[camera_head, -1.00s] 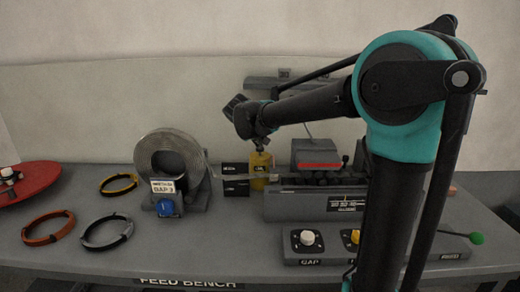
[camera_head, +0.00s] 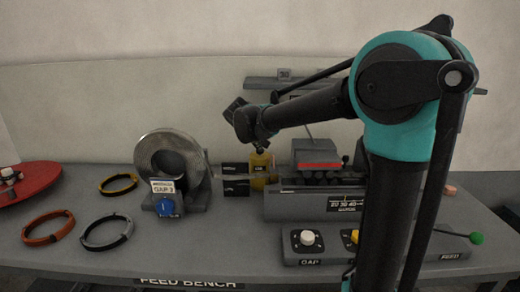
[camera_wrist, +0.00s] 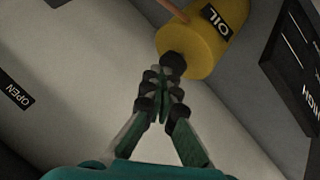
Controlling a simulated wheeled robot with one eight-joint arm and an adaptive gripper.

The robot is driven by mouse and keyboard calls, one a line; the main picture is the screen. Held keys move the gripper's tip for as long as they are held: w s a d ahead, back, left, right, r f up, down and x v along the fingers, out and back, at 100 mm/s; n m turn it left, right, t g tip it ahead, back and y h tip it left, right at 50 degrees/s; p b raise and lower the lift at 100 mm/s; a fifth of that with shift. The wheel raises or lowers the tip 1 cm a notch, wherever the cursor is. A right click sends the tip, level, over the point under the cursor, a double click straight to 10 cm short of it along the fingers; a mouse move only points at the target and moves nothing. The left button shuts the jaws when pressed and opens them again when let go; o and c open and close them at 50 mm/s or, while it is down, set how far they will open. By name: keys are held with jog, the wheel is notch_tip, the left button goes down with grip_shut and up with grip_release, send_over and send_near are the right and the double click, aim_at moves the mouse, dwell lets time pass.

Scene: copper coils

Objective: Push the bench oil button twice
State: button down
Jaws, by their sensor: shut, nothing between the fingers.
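The yellow oil bottle (camera_head: 261,174) stands on the bench behind the left end of the roller unit. In the wrist view the yellow oil body (camera_wrist: 205,45) bears a black OIL label. A dark round knob (camera_wrist: 173,62), apparently the oil button, sticks out of its near end. My gripper (camera_wrist: 161,80) is shut and empty, with its fingertips at this knob. I cannot tell whether they touch it or press it. In the head view my gripper (camera_head: 262,144) points down just above the yellow bottle.
A metal coil (camera_head: 147,158) on a stand with a blue knob (camera_head: 165,207) is left of the bottle. Three banded rings lie further left. The roller unit (camera_head: 310,206) and a front panel with a white GAP knob (camera_head: 307,237) are right. A dark panel (camera_wrist: 290,65) is close by in the wrist view.

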aim_at(259, 151)
jog(key=shift+f, duration=0.2)
jog(key=shift+r, duration=0.1)
dwell(0.4)
jog(key=shift+r, duration=1.2)
jog(key=shift+r, duration=2.55)
